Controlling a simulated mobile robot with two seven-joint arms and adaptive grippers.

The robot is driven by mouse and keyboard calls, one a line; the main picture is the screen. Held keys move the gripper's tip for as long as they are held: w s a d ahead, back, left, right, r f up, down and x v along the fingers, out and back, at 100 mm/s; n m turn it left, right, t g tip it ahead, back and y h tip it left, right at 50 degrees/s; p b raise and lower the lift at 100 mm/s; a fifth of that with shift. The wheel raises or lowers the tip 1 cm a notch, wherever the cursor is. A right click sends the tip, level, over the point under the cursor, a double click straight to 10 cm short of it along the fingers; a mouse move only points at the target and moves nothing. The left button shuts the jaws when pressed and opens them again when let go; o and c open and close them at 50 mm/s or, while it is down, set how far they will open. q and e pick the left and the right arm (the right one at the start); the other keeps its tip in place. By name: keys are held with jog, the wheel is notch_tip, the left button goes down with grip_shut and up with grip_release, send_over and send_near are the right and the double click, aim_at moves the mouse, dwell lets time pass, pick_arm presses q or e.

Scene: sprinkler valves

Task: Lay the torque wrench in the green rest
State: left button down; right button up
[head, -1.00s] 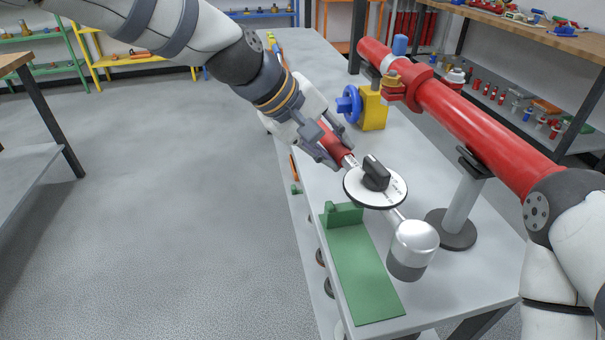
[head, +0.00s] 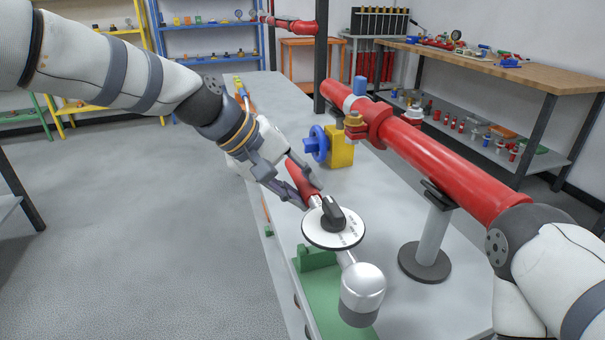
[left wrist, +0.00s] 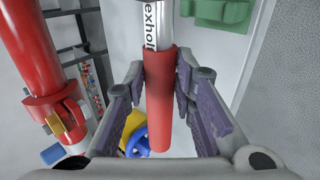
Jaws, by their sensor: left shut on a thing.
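The torque wrench has a red handle (left wrist: 158,110), a white dial with a black knob (head: 333,222) and a silver head (head: 362,290). My left gripper (head: 308,192) is shut on the red handle. In the left wrist view the handle lies between its fingers (left wrist: 160,85). The green rest (head: 315,285) lies on the bench's near end, with a raised block at its far end. The wrench's dial and head appear above it, toward its right side, and the head hides part of it. The exact gap is unclear. My right gripper is out of view.
A red pipe (head: 440,150) on a grey stand (head: 428,245) runs along the right of the bench (head: 275,110). A yellow valve block (head: 340,148) with a blue handwheel (head: 317,143) stands beyond the wrench. My right arm is at the right edge.

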pick_arm(q)
notch_tip(320, 180, down, 4)
jog(key=shift+f, duration=0.25)
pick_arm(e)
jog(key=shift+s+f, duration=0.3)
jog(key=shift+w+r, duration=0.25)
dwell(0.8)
pick_arm(q)
jog(key=shift+f, duration=0.15)
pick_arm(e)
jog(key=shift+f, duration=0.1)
pick_arm(q)
jog(key=shift+f, duration=1.2)
jog(key=c, duration=1.2)
grip_release()
jog(key=shift+c, duration=0.2)
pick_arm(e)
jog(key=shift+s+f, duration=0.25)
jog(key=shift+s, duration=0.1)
pick_arm(q)
jog(key=shift+s, duration=0.1)
